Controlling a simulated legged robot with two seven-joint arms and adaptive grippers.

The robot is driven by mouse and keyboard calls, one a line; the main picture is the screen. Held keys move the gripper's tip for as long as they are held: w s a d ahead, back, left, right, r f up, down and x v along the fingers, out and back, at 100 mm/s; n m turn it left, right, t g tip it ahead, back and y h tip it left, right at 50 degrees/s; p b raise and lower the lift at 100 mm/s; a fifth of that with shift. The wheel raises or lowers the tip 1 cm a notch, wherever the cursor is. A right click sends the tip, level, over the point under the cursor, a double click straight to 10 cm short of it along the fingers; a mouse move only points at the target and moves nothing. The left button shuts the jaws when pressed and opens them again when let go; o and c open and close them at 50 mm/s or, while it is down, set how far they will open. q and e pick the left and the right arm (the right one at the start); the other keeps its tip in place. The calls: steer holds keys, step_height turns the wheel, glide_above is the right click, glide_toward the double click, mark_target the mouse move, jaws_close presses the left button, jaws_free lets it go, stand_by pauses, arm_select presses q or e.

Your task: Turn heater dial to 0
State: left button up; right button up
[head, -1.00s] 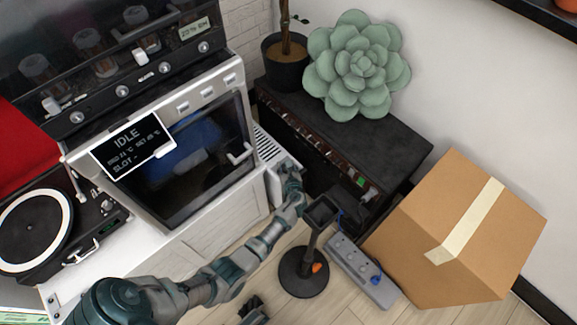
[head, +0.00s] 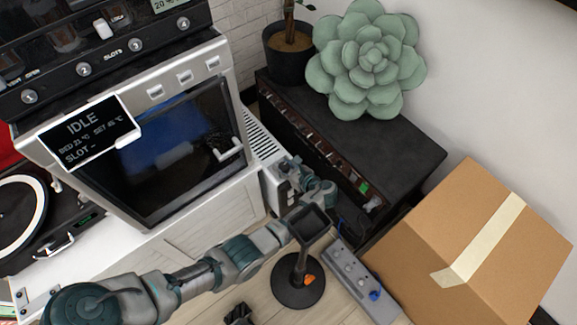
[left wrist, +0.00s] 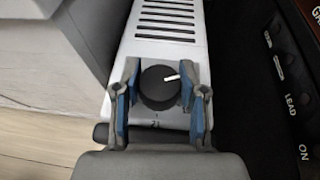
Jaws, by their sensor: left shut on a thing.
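The heater (head: 263,143) is a narrow white box with a slotted top, standing between the oven cabinet and a black amplifier. It also shows in the left wrist view (left wrist: 166,24). Its dial (left wrist: 157,90) is a round black knob with a white pointer aimed right and slightly up. Small marks show below the dial, too small to read surely. My left gripper (head: 287,172) is at the heater's front end. In the left wrist view its blue-padded fingers (left wrist: 160,92) are shut on the dial, one each side. A dark shape (head: 238,313) at the bottom edge may be my right gripper.
The black amplifier (head: 385,140) with a green succulent (head: 368,60) stands right of the heater. A black round-based stand (head: 297,285), a grey pedal strip (head: 358,278) and a cardboard box (head: 450,245) are on the floor nearby. The oven (head: 170,150) is left.

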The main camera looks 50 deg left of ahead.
mark_target(285, 165)
arm_select(q)
steer(key=shift+d+f+n+g+b, duration=0.1)
steer(key=shift+f+n+g+b, duration=0.25)
steer(key=shift+g, duration=0.25)
steer(key=shift+r+n+g, duration=0.1)
steer(key=shift+n+g, duration=0.2)
steer(key=shift+n, duration=0.05)
steer(key=shift+w+r+n+g+b, duration=0.2)
steer(key=shift+n+g+b, duration=0.1)
steer(key=shift+n+g, duration=0.1)
stand_by(0.5)
steer(key=o, duration=1.2)
steer(key=shift+w+f, duration=0.1)
steer(key=shift+f, duration=0.05)
steer(key=shift+c, duration=0.2)
steer(key=shift+r, duration=0.85)
step_height(285, 165, up, 8)
steer(key=shift+r, duration=0.15)
